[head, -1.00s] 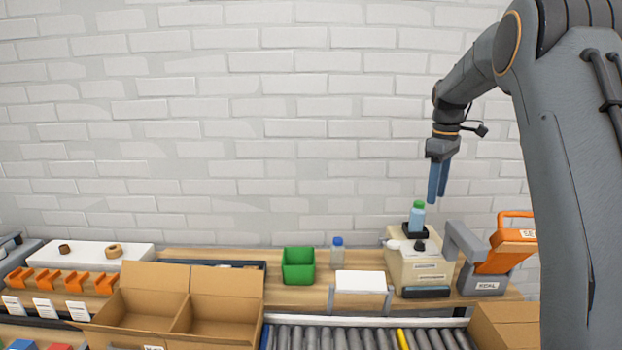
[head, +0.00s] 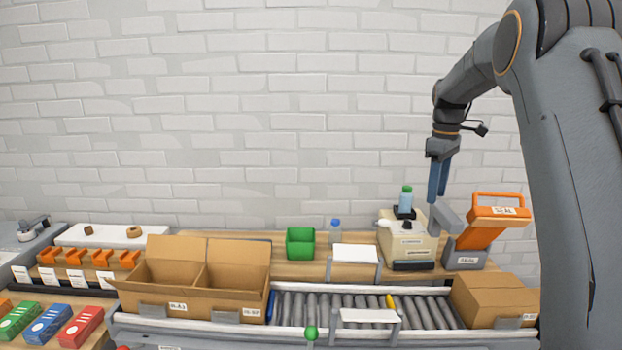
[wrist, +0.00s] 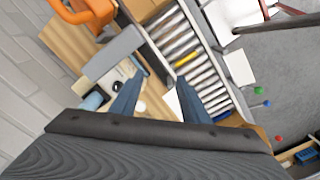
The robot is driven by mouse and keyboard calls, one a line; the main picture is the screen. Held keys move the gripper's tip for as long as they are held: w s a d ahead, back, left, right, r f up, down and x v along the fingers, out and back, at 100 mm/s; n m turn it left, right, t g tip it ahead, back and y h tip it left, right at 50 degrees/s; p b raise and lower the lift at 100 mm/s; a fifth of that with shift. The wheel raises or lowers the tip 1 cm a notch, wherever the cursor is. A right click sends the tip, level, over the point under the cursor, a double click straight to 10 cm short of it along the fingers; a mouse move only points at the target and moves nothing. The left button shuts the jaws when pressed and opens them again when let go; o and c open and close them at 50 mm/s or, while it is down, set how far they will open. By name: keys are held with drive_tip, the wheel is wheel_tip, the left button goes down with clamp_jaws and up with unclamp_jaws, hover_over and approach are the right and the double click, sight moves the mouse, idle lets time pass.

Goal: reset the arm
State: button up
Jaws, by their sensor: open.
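My gripper (head: 438,180) hangs pointing down at the right of the head view, with its blue fingers above the back bench and in front of the brick wall. In the wrist view my gripper (wrist: 158,85) shows two fingers spread apart with nothing between them. Near it in the head view stands a cream machine (head: 408,246) with a blue bottle with a green cap (head: 405,200) on top. The fingers appear to the right of the bottle, apart from it.
An orange-handled sealing device (head: 482,235) stands right of the machine. A green bin (head: 300,242), a small blue-capped bottle (head: 336,231) and a white platform (head: 355,253) are on the bench. A roller conveyor (head: 325,308) carries an open carton (head: 195,285) and a closed carton (head: 495,300).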

drive_tip(key=s+a+f+m+b, duration=0.3)
drive_tip(key=s+a+f, duration=0.2)
drive_tip(key=s+f, duration=0.3)
drive_tip(key=s+a+f+m+b, duration=0.3)
drive_tip(key=s+a+f, duration=0.2)
drive_tip(key=s, duration=0.9)
drive_tip(key=s+a+f+m+t+b, duration=0.1)
drive_tip(key=s+a+f+m+b, duration=0.2)
drive_tip(key=s+f, duration=0.8)
drive_tip(key=shift+a+f+b, duration=0.2)
drive_tip(key=shift+a+b, duration=0.3)
drive_tip(key=shift+a, duration=0.6)
